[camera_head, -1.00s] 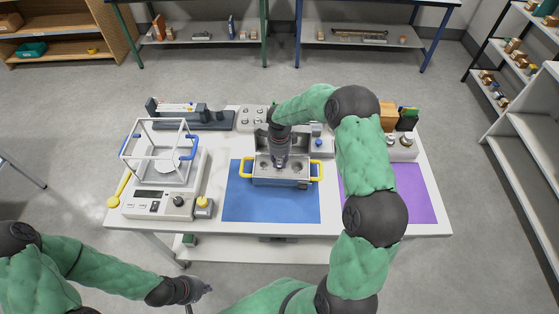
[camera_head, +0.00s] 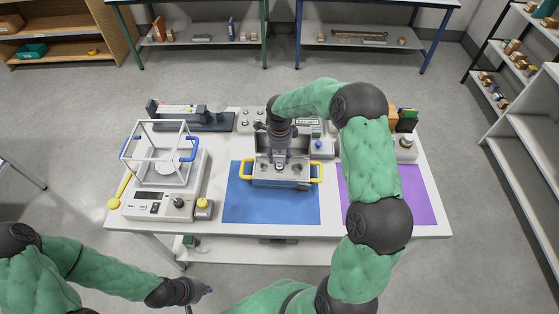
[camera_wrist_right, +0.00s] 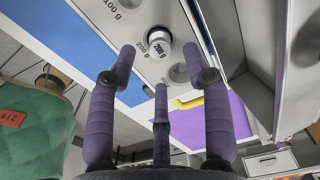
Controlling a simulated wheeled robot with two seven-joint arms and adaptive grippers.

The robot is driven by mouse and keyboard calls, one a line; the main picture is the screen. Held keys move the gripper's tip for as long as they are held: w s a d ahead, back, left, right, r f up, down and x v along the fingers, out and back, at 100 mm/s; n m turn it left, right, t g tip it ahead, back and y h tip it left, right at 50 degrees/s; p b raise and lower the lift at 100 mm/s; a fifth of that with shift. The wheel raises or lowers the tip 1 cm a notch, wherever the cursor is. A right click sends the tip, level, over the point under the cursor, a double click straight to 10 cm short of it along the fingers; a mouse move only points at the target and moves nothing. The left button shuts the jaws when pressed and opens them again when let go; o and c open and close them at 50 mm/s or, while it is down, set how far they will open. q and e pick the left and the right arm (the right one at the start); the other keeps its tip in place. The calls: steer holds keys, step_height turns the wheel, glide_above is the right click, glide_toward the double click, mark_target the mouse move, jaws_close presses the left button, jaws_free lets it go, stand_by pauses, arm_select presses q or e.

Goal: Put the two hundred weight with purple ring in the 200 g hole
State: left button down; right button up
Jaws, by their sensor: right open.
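The grey case with yellow handles (camera_head: 262,182) stands on the blue mat (camera_head: 233,203) with its lid up. In the right wrist view, a pale weight (camera_wrist_right: 159,38) marked 200 g sits upright in a hole of the case's panel (camera_wrist_right: 150,68), beside a printed 200 g label. I cannot make out a purple ring on it. An empty round hole (camera_wrist_right: 180,73) lies beside it. My right gripper (camera_head: 280,158) is over the case, its fingers spread and apart from the weight; it also shows in the wrist view (camera_wrist_right: 158,55). My left gripper (camera_head: 203,291) hangs low in front of the table, its fingers unclear.
A balance with a glass draft shield (camera_head: 160,160) stands at the left of the table. A purple mat (camera_head: 415,195) lies on the right, partly behind my right arm. Other instruments (camera_head: 190,118) line the back edge.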

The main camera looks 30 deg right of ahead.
mark_target(279, 163)
step_height(279, 163, up, 8)
steer(key=shift+f, duration=0.15)
stand_by(1.1)
